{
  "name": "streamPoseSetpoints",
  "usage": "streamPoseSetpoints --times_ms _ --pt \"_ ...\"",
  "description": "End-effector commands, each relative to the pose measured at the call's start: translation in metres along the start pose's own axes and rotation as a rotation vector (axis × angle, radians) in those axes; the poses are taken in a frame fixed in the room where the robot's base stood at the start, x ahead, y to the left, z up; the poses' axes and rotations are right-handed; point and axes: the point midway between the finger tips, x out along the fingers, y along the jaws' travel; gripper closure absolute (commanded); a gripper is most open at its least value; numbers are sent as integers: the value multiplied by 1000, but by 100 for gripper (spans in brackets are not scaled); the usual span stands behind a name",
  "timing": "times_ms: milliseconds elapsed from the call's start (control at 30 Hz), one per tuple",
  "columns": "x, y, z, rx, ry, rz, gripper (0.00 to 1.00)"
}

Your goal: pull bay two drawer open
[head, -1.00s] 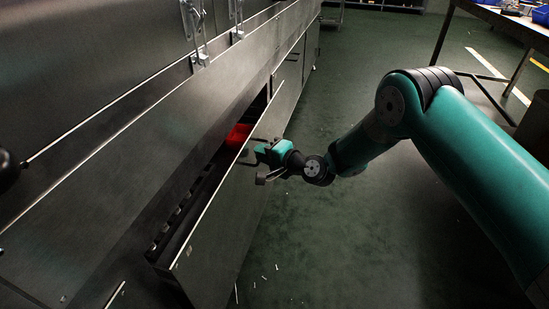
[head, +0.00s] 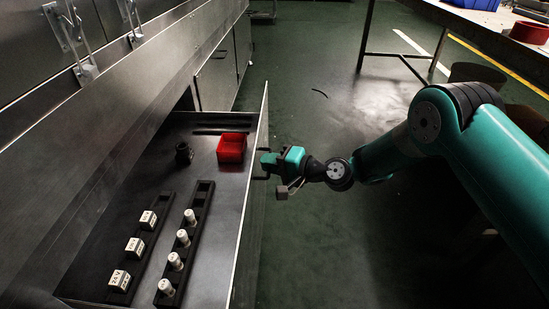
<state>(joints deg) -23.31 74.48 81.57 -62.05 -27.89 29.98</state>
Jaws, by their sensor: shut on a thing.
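The drawer (head: 210,165) stands well out from the steel dryer front, in the left half of the head view. Its front panel (head: 250,200) is seen almost edge-on. My gripper (head: 266,169) is at the outer side of the panel, shut on the drawer handle (head: 259,177), which is mostly hidden by the jaws. Inside the drawer are a red bin (head: 231,148), a small dark round part (head: 183,153), a black rack with several silver cylinders (head: 183,238) and another rack with white labelled blocks (head: 134,246).
The steel dryer body (head: 80,130) with latches runs along the left. A table (head: 480,25) with a blue bin (head: 478,4) and a red round container (head: 530,32) stands at the back right. Green floor (head: 320,240) is clear beside the drawer. A thin dark strip (head: 319,93) lies on the floor.

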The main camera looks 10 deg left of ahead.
Motion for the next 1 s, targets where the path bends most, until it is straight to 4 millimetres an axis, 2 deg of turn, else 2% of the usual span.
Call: streamPoseSetpoints --times_ms 500,533,567,1000 --pt "2 0 6 -1 -21 0 100" --pt "2 0 6 -1 -21 0 88" --pt "2 0 6 -1 -21 0 81" --pt "-2 -1 4 -1 -16 0 81"
